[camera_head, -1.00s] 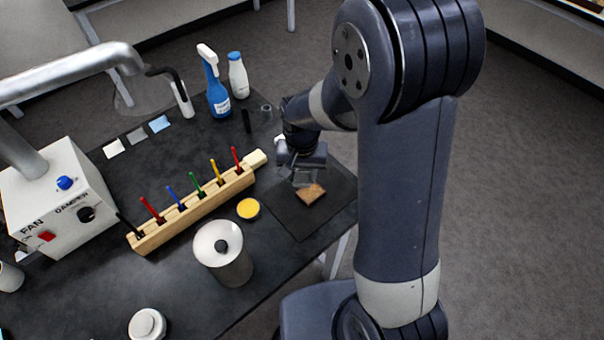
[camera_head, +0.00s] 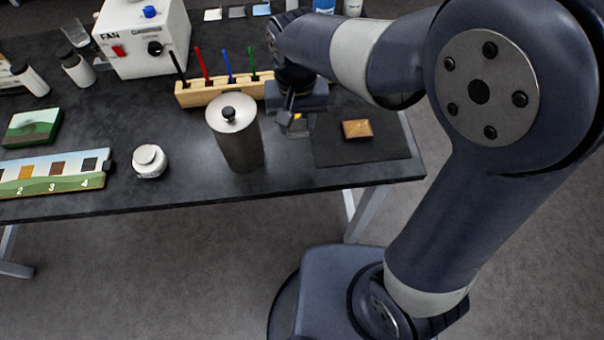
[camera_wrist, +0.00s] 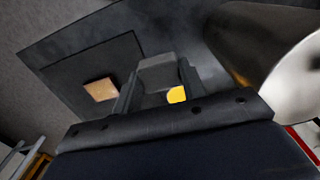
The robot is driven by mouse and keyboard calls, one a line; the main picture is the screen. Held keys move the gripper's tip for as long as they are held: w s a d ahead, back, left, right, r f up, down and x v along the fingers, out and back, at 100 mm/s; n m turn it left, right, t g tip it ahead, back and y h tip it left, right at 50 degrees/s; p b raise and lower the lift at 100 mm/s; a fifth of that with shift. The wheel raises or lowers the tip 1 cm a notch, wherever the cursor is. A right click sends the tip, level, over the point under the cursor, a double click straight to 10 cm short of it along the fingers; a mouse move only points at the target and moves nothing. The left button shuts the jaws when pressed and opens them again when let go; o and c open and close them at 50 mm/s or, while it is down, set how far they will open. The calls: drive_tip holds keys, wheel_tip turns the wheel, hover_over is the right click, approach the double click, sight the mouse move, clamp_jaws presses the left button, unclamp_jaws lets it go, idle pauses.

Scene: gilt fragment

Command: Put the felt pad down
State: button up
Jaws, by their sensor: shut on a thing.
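My gripper (camera_head: 295,126) is over the table, left of the dark mat (camera_head: 385,150) and in front of the wooden pen rack. In the wrist view its two fingers (camera_wrist: 157,88) are shut on a grey block-like thing, the felt pad (camera_wrist: 158,72) by its place between them. The pad is hard to make out in the head view. A small brown-gold fragment (camera_head: 357,129) lies on the mat, apart from my gripper; it also shows in the wrist view (camera_wrist: 100,90).
A tall metal canister (camera_head: 238,140) stands close to the left of my gripper. The wooden rack (camera_head: 215,92) holds several coloured sticks. A white lidded jar (camera_head: 150,161), a numbered strip (camera_head: 55,172) and the fan box (camera_head: 140,45) are further left. The table's front edge is near.

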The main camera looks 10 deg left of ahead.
sight(296, 160)
drive_tip(key=shift+s+a+f, duration=0.2)
drive_tip(key=shift+s+f, duration=0.1)
drive_tip(key=shift+s, duration=0.05)
wheel_tip(296, 160, down, 9)
drive_tip(key=shift+f, duration=0.2)
drive_tip(key=shift+f, duration=0.2)
drive_tip(key=o, duration=0.9)
drive_tip(key=shift+r, duration=0.1)
wheel_tip(296, 160, up, 12)
drive_tip(key=shift+r, duration=0.15)
